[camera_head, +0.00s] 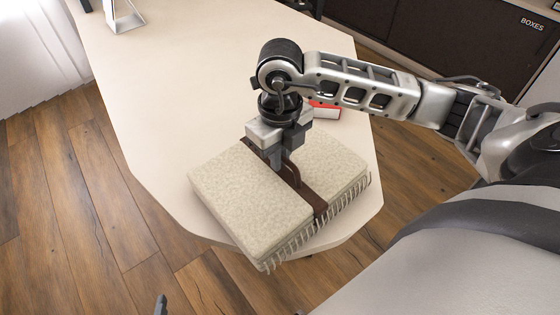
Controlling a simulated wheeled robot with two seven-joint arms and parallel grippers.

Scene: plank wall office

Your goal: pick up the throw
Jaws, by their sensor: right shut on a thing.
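The throw (245,195) is a folded, cream, speckled bundle with a fringe along its front right edge. A dark brown strap with a raised handle (291,172) runs across its middle. It lies at the near end of the pale table, its fringed corner reaching over the edge. My right gripper (276,163) points down over the throw, shut on the strap's handle. The fingertips are partly hidden by the handle and the gripper body. Small dark tips at the bottom edge (160,306) may be part of my left gripper; its state does not show.
The pale table (165,105) is clear to the left of and behind the throw. A red and white item (326,112) lies behind my right gripper, partly hidden. A metal-framed object (122,16) stands at the far left. A dark cabinet (450,35) stands beyond the table.

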